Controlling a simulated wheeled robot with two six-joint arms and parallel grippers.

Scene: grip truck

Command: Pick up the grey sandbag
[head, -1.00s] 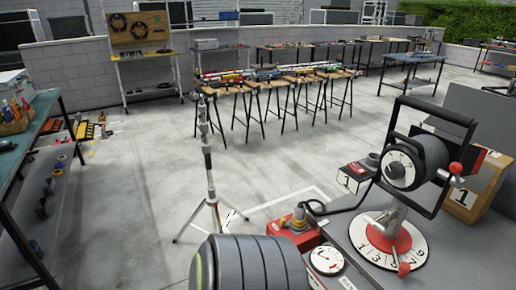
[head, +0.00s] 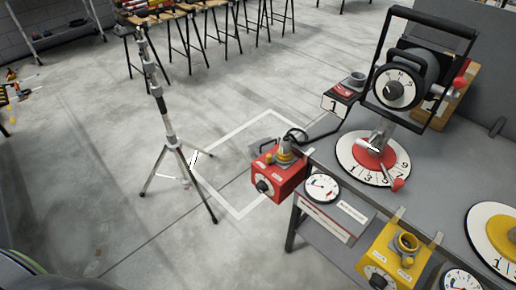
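I cannot make out a grey sandbag in the head view. A silver and black tripod stand (head: 169,134) stands upright on the concrete floor at the left, with its legs spread. Neither of my grippers shows in this view.
A grey bench (head: 350,208) fills the right side. It carries a black-framed lamp (head: 416,72) on a numbered dial. A red control box (head: 279,183) is at its left edge and a yellow one (head: 386,262) at the front. A white outlined square (head: 238,216) marks bare floor. Trestle tables stand behind.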

